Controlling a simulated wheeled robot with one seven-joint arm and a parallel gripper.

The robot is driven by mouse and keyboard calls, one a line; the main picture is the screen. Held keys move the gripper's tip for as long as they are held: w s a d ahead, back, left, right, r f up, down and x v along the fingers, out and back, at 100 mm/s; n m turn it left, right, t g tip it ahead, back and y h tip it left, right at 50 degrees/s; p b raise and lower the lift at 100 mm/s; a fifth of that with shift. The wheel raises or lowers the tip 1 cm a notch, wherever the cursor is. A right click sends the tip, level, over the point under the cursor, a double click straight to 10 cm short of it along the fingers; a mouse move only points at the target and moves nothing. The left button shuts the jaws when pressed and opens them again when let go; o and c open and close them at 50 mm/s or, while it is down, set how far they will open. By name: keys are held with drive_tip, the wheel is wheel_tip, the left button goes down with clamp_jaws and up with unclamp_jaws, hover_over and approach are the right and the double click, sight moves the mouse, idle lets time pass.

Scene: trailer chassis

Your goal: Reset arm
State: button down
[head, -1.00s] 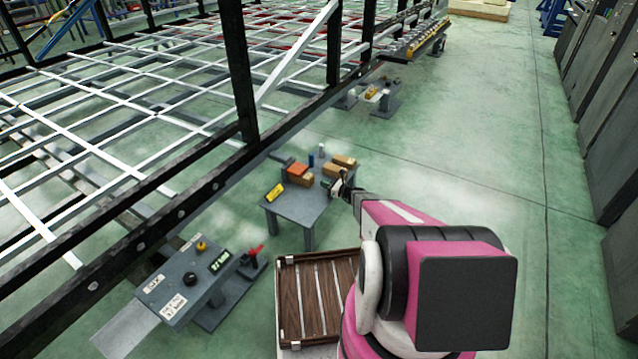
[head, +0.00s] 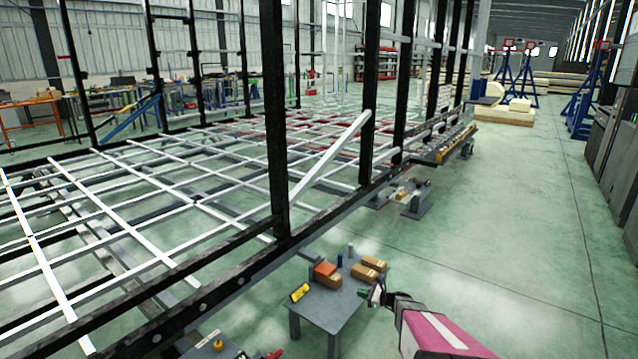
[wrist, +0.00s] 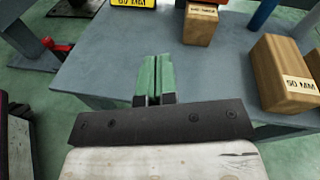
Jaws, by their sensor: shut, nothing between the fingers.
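My gripper (head: 376,293) is at the right front edge of a small grey table (head: 327,306), at the end of my pink arm. In the wrist view its green fingers (wrist: 154,78) are together with nothing between them, over the near edge of the grey tabletop (wrist: 120,50). Wooden blocks lie ahead of it: one labelled 50 MM (wrist: 277,75) to the right and a smaller one (wrist: 200,24) straight ahead. Both are apart from the fingers.
The table also holds a yellow label (head: 300,292), an orange block (head: 325,268) and small blue and white cylinders. The black trailer chassis frame (head: 240,265) with its white lattice runs along the left. Open green floor (head: 500,220) lies to the right, with grey cabinets (head: 620,150) beyond.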

drive_tip(key=s+a+r+n+g+h, duration=0.2)
drive_tip(key=s+a+r+n+g, duration=0.4)
drive_tip(key=s+r, duration=0.25)
drive_tip(key=s+d+r+n+g+h, duration=0.2)
drive_tip(key=s+r+n+h, duration=1)
drive_tip(key=s, duration=0.7)
wheel_tip(320, 180, up, 4)
drive_tip(key=d+n, duration=0.1)
drive_tip(key=n, duration=0.2)
drive_tip(key=shift+s+d+n, duration=0.15)
drive_tip(key=shift+s+n, duration=0.1)
drive_tip(key=shift+n, duration=0.05)
